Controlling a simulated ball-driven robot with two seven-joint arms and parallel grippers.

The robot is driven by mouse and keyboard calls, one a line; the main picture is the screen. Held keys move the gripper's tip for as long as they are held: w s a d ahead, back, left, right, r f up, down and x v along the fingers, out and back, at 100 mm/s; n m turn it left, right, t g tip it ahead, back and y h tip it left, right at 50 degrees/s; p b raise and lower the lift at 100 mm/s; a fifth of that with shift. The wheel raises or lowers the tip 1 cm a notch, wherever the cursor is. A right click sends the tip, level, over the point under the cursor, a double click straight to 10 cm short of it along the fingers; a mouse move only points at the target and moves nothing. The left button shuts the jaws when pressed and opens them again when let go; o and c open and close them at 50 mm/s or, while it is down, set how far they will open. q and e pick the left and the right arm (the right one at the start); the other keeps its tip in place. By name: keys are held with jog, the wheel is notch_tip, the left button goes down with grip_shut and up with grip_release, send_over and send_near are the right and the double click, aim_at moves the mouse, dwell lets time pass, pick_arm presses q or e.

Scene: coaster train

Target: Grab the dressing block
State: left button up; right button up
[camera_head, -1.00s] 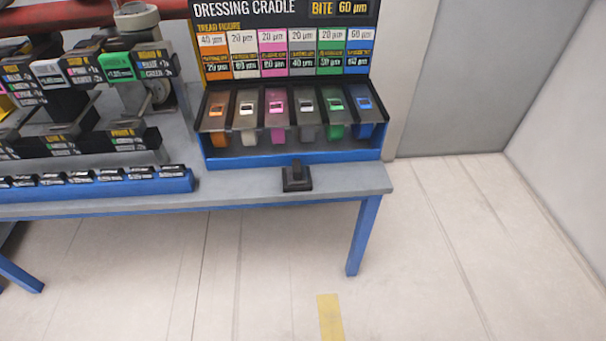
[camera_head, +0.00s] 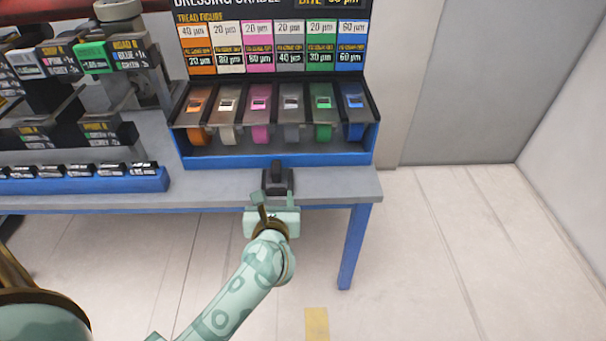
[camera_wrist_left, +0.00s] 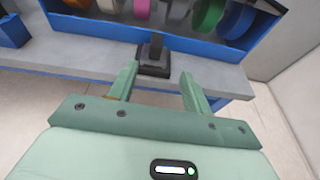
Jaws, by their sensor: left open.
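The dressing block is a small black block with an upright grip on a dark base (camera_head: 277,182); it stands at the front edge of the grey bench, before the dressing cradle. It also shows in the left wrist view (camera_wrist_left: 154,58), just beyond the fingertips. My left gripper (camera_head: 276,202) is open and empty, at the bench's front edge just short of the block. In the left wrist view its two green fingers (camera_wrist_left: 158,76) stand apart, with the block ahead between their lines. My right gripper is not in view.
The dressing cradle's blue tray (camera_head: 280,159) with several coloured wheels stands right behind the block. A blue rack (camera_head: 85,184) of small labelled blocks lies to the left on the bench (camera_head: 345,187). Open floor lies to the right.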

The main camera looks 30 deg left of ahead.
pick_arm(q)
jog(key=b, duration=0.4)
send_near(276, 169)
jog(key=shift+n, duration=0.3)
jog(key=x, duration=0.2)
jog(key=f+x, duration=0.1)
jog(key=x, duration=0.2)
jog(key=shift+w+a, duration=0.35)
jog(key=shift+w, duration=0.15)
jog(key=b+x, duration=0.1)
jog(key=x, duration=0.1)
jog(key=b+x, duration=0.1)
jog(key=x, duration=0.2)
jog(key=shift+s+d+f, duration=0.1)
jog(key=shift+s+f, duration=0.05)
jog(key=shift+f, duration=0.2)
jog(key=shift+r, duration=0.2)
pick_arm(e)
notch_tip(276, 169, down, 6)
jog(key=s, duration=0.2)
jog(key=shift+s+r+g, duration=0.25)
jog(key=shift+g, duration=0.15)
pick_arm(q)
grip_shut()
